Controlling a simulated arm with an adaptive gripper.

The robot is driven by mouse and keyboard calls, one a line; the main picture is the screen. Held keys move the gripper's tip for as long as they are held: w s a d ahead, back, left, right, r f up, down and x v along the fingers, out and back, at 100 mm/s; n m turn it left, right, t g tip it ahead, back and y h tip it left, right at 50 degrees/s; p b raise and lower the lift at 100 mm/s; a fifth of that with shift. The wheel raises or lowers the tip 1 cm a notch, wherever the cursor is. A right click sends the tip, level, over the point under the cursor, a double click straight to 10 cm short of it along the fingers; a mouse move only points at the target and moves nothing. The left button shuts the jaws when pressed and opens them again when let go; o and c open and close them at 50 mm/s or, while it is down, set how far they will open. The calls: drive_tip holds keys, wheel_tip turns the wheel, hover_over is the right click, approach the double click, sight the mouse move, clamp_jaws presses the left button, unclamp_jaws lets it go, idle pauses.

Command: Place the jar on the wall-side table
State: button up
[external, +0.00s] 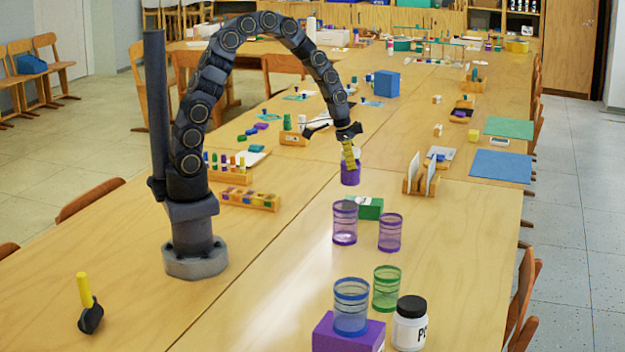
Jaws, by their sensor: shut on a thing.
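My gripper (349,148) is over the middle of the long tables, pointing down, with dark links and a yellow ridged part at its tip. It is shut at the rim of a small purple jar (350,174) with a pale top. I cannot tell whether the jar's base touches the table. A white jar (409,330) with a black lid and partly visible lettering stands at the front right, well away from my gripper. Wooden tables (290,265) run side by side; which one is wall-side is unclear.
Purple banded containers (345,228) and a green box (369,208) stand in front of my gripper. A green container (386,290) and a blue one (351,310) on a purple box (330,336) are nearer. A wooden card holder (421,186) is at right.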

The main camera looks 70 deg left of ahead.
drive_tip(key=s+a+n+y, duration=0.1)
drive_tip(key=s+a+n, duration=0.3)
drive_tip(key=a, duration=0.7)
drive_tip(key=s+a+n, duration=0.2)
drive_tip(key=s+a, duration=0.4)
drive_tip(key=a, duration=0.4)
drive_tip(key=s+a+n+y, duration=0.1)
drive_tip(key=s+a+n, duration=0.3)
drive_tip(key=a, duration=0.7)
drive_tip(key=shift+m, duration=0.7)
drive_tip(key=shift+w+a+f, duration=1.35)
drive_tip(key=shift+a+f, duration=0.35)
drive_tip(key=shift+f, duration=0.45)
drive_tip(key=shift+w+a+f, duration=1.4)
drive_tip(key=shift+a+f, duration=0.3)
drive_tip(key=shift+f, duration=0.45)
drive_tip(key=shift+w+a+f, duration=1.35)
drive_tip(key=shift+a+f, duration=0.35)
drive_tip(key=shift+f, duration=0.45)
drive_tip(key=shift+f, duration=0.1)
drive_tip(key=o, duration=1.1)
